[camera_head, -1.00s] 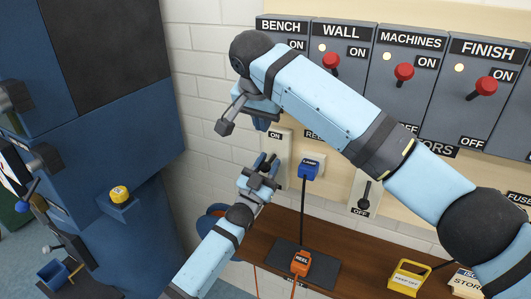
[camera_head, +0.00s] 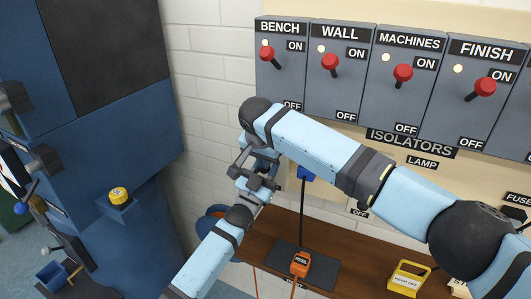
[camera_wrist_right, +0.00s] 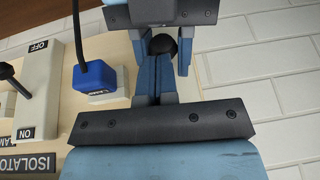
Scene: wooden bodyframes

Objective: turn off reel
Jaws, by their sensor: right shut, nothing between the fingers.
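The reel isolator is hidden behind my grippers in the head view. My right gripper (camera_head: 263,163) is shut and empty, pointing down in front of the wall there. My left gripper (camera_head: 257,180) comes up from below and overlaps it; its jaw opening is unclear. In the right wrist view, my right gripper's fingers (camera_wrist_right: 158,78) sit close to a black knob (camera_wrist_right: 163,46). I cannot tell whether they touch it, nor which way the reel lever points. The orange REEL plug (camera_head: 300,263) stands on a dark mat on the bench.
The blue LAMP plug (camera_wrist_right: 95,78) and the lamp isolator plate (camera_wrist_right: 38,90) are beside my right gripper. Red-knobbed switches, including BENCH (camera_head: 267,53), line the wall above. A blue cabinet (camera_head: 115,150) is at left.

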